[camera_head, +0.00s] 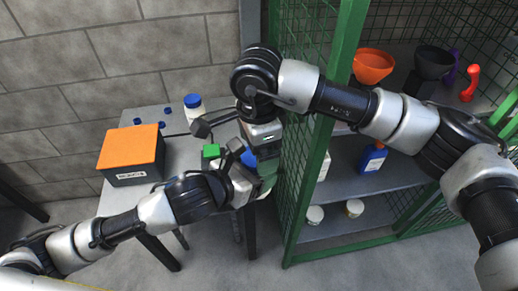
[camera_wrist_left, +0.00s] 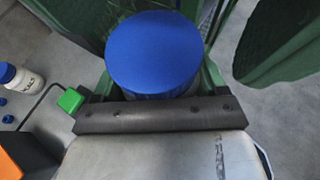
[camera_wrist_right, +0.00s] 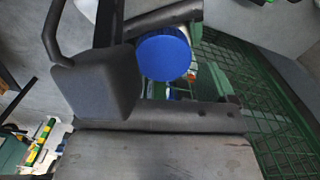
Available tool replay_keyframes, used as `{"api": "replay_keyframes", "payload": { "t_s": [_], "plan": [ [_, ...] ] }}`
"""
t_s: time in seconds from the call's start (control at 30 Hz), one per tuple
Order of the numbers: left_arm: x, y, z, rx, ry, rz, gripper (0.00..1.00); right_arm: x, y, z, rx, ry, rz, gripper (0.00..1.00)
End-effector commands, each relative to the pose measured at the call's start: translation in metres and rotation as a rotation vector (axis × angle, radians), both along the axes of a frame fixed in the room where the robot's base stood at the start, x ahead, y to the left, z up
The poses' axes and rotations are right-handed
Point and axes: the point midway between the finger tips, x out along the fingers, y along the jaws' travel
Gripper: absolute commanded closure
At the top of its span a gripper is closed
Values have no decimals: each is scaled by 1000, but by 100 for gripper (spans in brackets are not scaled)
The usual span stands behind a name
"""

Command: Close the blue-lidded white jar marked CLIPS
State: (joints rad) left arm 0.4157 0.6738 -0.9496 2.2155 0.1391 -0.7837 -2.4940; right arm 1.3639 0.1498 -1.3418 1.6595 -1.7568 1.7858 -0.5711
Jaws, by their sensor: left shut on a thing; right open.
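A jar with a round blue lid (camera_head: 249,159) is held in my left gripper (camera_head: 246,170), off the table's right end by the green mesh cage. The lid fills the middle of the left wrist view (camera_wrist_left: 153,52), lying over the jar top; I cannot tell how tight it sits. The jar's body is mostly hidden and no label on it is readable. My right gripper (camera_head: 234,139) is open, close above the held jar. The lid also shows beyond its fingers in the right wrist view (camera_wrist_right: 163,55). I cannot tell whether it touches the lid.
The green cage (camera_head: 300,130) stands close on the right, with funnels, a blue bottle (camera_head: 372,158) and white jars on shelves.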

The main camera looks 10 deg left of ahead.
Motion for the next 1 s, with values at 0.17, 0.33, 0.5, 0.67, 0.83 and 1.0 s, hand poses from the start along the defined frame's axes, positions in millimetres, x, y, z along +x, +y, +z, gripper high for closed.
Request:
{"api": "replay_keyframes", "payload": {
  "t_s": [0.17, 0.33, 0.5, 0.67, 0.83, 1.0],
  "plan": [
    [-1, -1, 1, -3, -1, -4, 93, 1, 0, 24, 0, -4, -2, 12],
    [-1, -1, 1, -4, -2, -6, 93, 1, -1, 28, -2, -3, -3, 12],
    [-2, -2, 1, -5, -2, -6, 93, 2, -1, 28, -2, -3, 1, 16],
    [-2, -2, 2, -5, -2, -6, 93, 2, 0, 35, -2, -5, 115, 16],
    [-2, -2, 2, -5, -2, -6, 93, 2, 2, 48, 1, -6, 357, 16],
    [-2, -2, 2, -5, -2, -6, 93, 1, 3, 57, 3, -3, 539, 16]
  ]
}}
